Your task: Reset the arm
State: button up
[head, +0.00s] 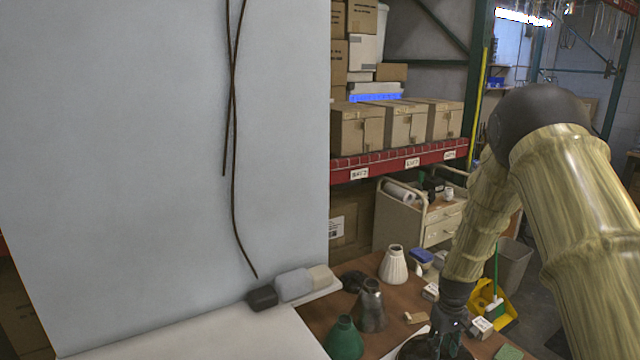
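My arm comes in from the right edge of the head view and bends at a dark elbow. Its lower part points down to the table. My gripper (447,338) is at the bottom of the view, low over the brown table (345,323), beside or over a dark round thing cut off by the lower edge. Its fingers are too dark and small to read. Lamp parts stand to its left: a white ribbed shade (393,265), a dark grey bottle-shaped part (371,308) and a green one (344,338).
Small boxes (481,327) and a blue-topped item (420,256) lie around the gripper. A white surface (200,335) with dark, grey and beige blocks (294,284) is at left, against a pale panel (150,150). Shelves with cartons (405,123) and a cart (400,222) stand behind.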

jog(key=shift+m, duration=0.5)
jog(key=s+a+f, duration=0.1)
jog(key=s+f, duration=0.3)
jog(key=s+a+f, duration=0.1)
jog(key=s+f, duration=0.3)
jog(key=s, duration=0.1)
jog(key=s+a+f, duration=0.1)
jog(key=s+f, duration=0.3)
jog(key=shift+s+f, duration=0.3)
jog(key=shift+s, duration=0.05)
jog(key=s+a+f+m, duration=0.1)
jog(key=s+a+f, duration=0.15)
jog(key=s, duration=0.75)
jog(key=s+a+f, duration=0.2)
jog(key=s+a, duration=0.1)
jog(key=s, duration=0.8)
jog(key=s+a+f+m, duration=0.1)
jog(key=s+a+f, duration=0.1)
jog(key=s, duration=0.8)
notch_tip(320, 180, down, 10)
jog(key=b, duration=1)
jog(key=shift+s, duration=0.1)
